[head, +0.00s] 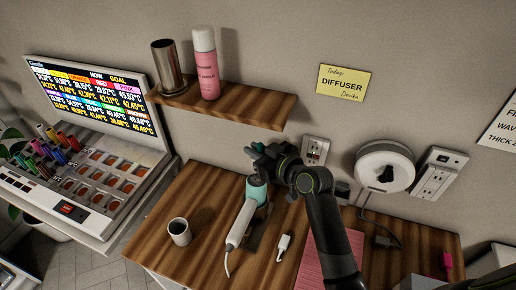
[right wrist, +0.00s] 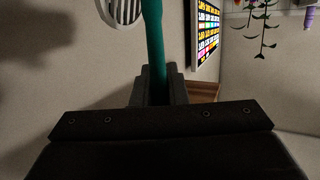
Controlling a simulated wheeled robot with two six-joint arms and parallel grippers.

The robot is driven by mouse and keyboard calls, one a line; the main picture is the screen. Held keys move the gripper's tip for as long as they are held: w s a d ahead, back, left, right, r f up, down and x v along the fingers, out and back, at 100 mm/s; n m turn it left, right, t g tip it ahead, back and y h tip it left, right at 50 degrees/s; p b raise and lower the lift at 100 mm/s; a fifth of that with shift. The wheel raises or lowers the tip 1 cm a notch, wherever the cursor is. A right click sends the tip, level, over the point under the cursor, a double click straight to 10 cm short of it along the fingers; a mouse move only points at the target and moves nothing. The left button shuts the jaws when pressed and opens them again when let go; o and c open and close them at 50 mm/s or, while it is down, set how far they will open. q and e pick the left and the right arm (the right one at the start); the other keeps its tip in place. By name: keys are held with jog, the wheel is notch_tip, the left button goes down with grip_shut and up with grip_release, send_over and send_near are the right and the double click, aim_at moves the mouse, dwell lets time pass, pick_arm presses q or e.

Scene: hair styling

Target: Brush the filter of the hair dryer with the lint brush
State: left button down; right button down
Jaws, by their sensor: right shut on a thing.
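The hair dryer (head: 241,224) has a white handle and a teal part, and lies on the wooden table with its cord toward the front. My right gripper (head: 265,158) is above the dryer's teal end, near the wall. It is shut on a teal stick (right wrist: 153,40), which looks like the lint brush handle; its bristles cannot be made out. A small teal bit shows beside the gripper in the head view. A white slatted round part (right wrist: 121,10) shows at the top of the right wrist view; I cannot tell whether it is the filter. My left gripper is not in view.
A dark cup (head: 179,232) stands left of the dryer, and a small white plug-like item (head: 284,243) lies to its right. A pink ribbed mat (head: 312,264) is farther right. Above, a shelf (head: 262,112) holds a metal tumbler (head: 166,66) and pink can (head: 205,65).

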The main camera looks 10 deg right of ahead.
jog(key=shift+s+a, duration=0.15)
jog(key=shift+a, duration=0.05)
jog(key=shift+d, duration=0.1)
jog(key=shift+w+d, duration=0.4)
jog(key=shift+d, duration=0.15)
jog(key=shift+a+r, duration=0.1)
jog(key=shift+s+a, duration=0.35)
jog(key=shift+a, duration=0.2)
jog(key=shift+w+d, duration=0.4)
jog(key=shift+d, duration=0.25)
jog(key=shift+s+a+f, duration=0.25)
jog(key=shift+a, duration=0.05)
